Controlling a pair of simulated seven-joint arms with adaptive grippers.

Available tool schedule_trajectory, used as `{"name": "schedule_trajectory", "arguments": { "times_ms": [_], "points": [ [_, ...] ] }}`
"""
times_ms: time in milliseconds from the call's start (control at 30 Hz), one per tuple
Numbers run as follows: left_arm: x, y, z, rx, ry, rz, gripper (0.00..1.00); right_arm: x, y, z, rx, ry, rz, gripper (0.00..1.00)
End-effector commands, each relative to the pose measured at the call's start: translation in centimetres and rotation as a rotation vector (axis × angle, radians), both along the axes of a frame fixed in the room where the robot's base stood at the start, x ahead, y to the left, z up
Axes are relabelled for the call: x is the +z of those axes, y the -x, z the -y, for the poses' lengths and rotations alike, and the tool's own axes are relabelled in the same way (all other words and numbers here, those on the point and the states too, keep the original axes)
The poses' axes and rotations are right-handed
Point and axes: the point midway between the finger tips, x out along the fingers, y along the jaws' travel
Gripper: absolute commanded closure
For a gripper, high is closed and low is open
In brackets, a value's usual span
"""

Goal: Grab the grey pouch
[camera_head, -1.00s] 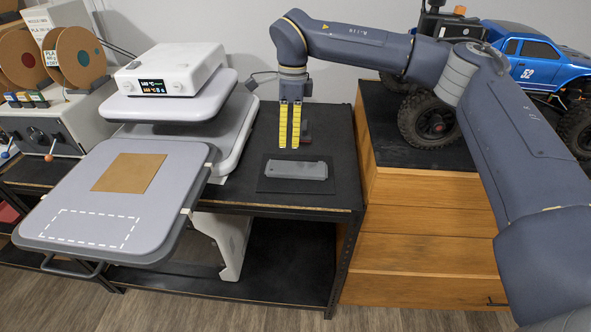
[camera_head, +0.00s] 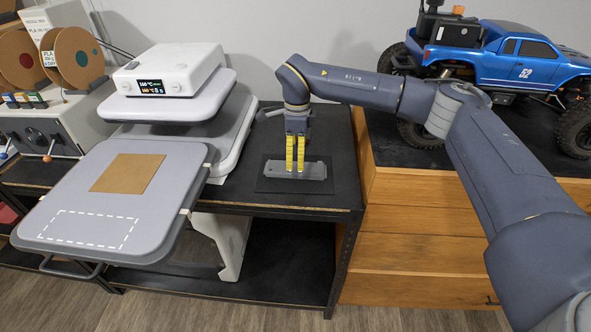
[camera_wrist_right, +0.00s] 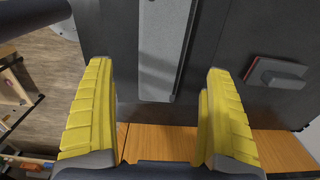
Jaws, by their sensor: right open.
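The grey pouch (camera_head: 313,178) lies flat on a dark mat (camera_head: 268,182) on the black bench top. It is a long, narrow, flat shape. My right gripper (camera_head: 295,170) points down over the pouch with its yellow fingers apart and nothing between them. Its fingertips overlap the pouch in the head view, so touching or just above cannot be told. In the right wrist view the pouch (camera_wrist_right: 163,50) lies ahead, between the lines of the two open fingers (camera_wrist_right: 157,72). My left gripper is not in view.
A heat press (camera_head: 165,75) stands left of the mat, its grey lower plate (camera_head: 75,205) pulled out with a brown square (camera_head: 128,172). A grey and red item (camera_wrist_right: 275,73) lies beside the pouch. A blue crawler (camera_head: 530,68) stands on the wooden cabinet (camera_head: 420,240) at right.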

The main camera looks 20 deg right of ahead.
Motion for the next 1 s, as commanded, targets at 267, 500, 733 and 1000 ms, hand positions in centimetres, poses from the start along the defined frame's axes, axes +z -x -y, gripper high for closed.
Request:
{"name": "schedule_trajectory", "arguments": {
  "times_ms": [267,500,733,1000],
  "points": [
    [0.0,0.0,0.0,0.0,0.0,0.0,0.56,-1.3,0.0,0.0,-0.001,-0.001,-0.002,0.13],
    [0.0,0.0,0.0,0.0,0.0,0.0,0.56,-4.2,-0.2,0.0,-0.001,-0.001,-0.003,0.13],
    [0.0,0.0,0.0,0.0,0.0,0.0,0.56,-5.7,-0.2,0.0,0.0,0.0,-0.001,0.13],
    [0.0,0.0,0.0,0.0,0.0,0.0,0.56,-5.8,-0.3,0.0,0.0,0.0,0.0,0.13]
  ]
}}
